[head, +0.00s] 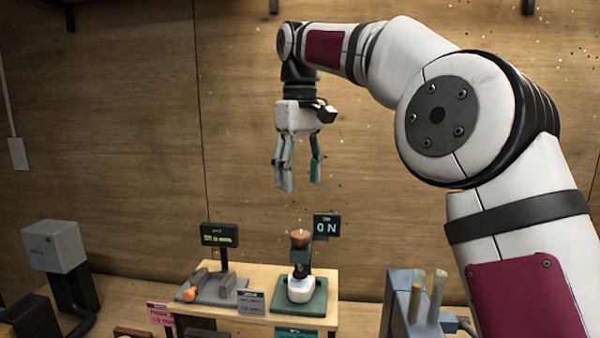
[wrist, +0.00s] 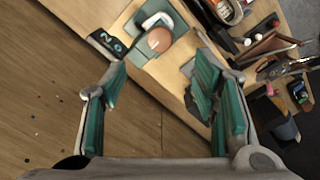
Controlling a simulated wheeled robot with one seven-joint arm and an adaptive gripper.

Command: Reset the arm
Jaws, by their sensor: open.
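My gripper (head: 300,172) hangs fingers-down from my bent arm, in front of the wooden wall. It is high above a small wooden table (head: 262,273). Its fingers are spread apart with nothing between them. In the wrist view my gripper (wrist: 165,95) shows its teal finger pads wide apart, with the table edge and wall behind them. A green stand (head: 302,296) with a white object and a brown round top (head: 299,238) is on the table, below and apart from the gripper. It also shows at the top of the wrist view (wrist: 180,48).
An "ON" display (head: 326,227) stands behind the stand. A second small display (head: 219,236) and a grey device with an orange knob (head: 190,293) are at the table's left. A grey box-headed device (head: 55,247) stands far left. A blue-grey holder (head: 402,300) stands at right.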

